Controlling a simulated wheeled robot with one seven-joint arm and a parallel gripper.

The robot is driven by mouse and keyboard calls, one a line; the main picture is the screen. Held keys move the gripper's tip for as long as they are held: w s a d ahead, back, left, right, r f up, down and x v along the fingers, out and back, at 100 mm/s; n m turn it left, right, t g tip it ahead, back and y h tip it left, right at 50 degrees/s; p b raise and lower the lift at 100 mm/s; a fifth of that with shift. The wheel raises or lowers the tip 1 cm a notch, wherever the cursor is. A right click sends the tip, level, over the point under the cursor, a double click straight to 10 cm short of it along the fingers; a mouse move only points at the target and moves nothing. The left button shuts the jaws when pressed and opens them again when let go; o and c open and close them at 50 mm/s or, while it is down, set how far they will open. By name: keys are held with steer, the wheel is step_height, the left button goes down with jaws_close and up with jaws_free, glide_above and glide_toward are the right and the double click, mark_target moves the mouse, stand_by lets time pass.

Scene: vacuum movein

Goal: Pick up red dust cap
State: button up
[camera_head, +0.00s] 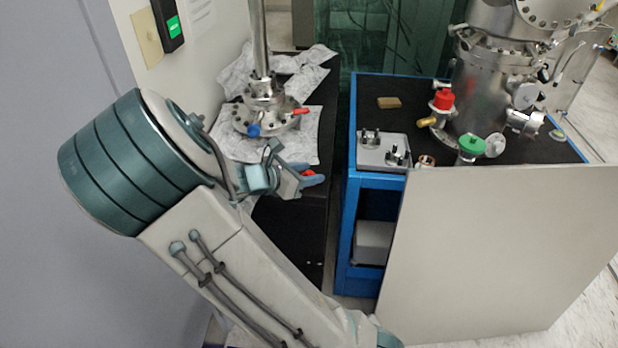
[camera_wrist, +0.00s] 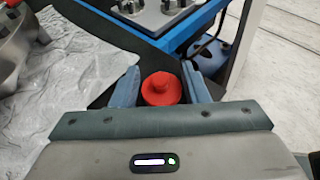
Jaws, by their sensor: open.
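A red dust cap (camera_wrist: 162,89), round with a raised knob in its middle, sits between the two blue fingers of my gripper (camera_wrist: 161,80) in the wrist view. Dark gaps show between the cap and each finger, so the fingers are apart and not closed on it. In the head view my gripper (camera_head: 300,180) is over the black bench, and a small part of the red cap (camera_head: 308,173) shows by the fingers. The cap's underside and what it rests on are hidden.
A steel flange (camera_head: 262,112) with red and blue parts stands on crumpled foil (camera_head: 230,148) behind my gripper. To the right is a blue-framed cart (camera_head: 350,215) carrying a steel chamber (camera_head: 478,85), a red-topped valve (camera_head: 443,100) and a green knob (camera_head: 471,144).

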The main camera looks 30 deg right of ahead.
steer(key=shift+d+f, duration=0.15)
steer(key=shift+d, duration=0.15)
jaws_close()
steer(key=shift+a, duration=0.1)
